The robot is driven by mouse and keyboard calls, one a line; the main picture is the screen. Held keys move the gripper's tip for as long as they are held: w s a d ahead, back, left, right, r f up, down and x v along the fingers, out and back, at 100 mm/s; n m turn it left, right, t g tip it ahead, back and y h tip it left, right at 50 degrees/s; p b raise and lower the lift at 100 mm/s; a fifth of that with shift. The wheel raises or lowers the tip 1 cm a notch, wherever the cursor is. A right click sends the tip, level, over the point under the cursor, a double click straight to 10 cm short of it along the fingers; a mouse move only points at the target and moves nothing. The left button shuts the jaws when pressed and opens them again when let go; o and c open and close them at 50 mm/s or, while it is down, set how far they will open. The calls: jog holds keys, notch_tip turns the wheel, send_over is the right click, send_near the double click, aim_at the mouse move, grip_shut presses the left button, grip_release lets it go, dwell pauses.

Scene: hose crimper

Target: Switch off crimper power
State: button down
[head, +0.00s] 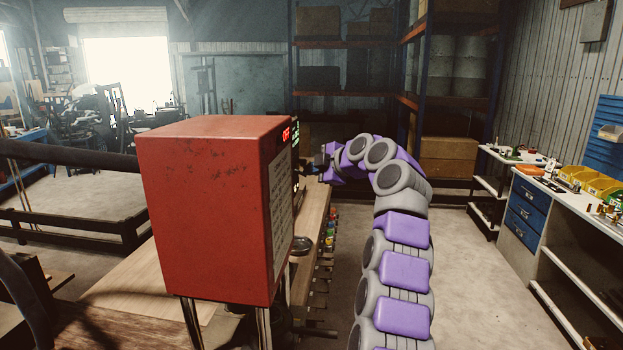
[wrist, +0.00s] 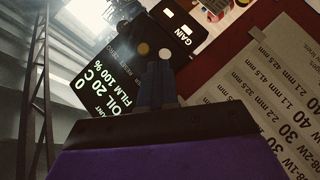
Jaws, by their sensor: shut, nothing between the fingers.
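The crimper is a red box (head: 205,210) on metal legs, left of centre in the head view. Its front panel, seen edge-on, carries a red lit "OFF" readout (head: 286,133) with green text beside it. My gripper (head: 320,159) is shut and empty in front of the panel. Its dark fingers (wrist: 155,62) overlap the display's edge; I cannot tell whether they touch. I cannot make out a power switch.
A printed size chart (wrist: 265,125) is on the crimper's red face. A wooden bench (head: 135,287) runs beneath the crimper. Shelving (head: 345,97) stands behind, and a workbench with blue drawers (head: 529,202) is at right. The floor (head: 465,270) right of my arm is clear.

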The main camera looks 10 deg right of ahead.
jog(key=shift+s+a+r+p, duration=0.1)
jog(key=shift+s+r+p, duration=0.05)
jog(key=shift+r+p, duration=0.7)
jog(key=shift+r, duration=0.1)
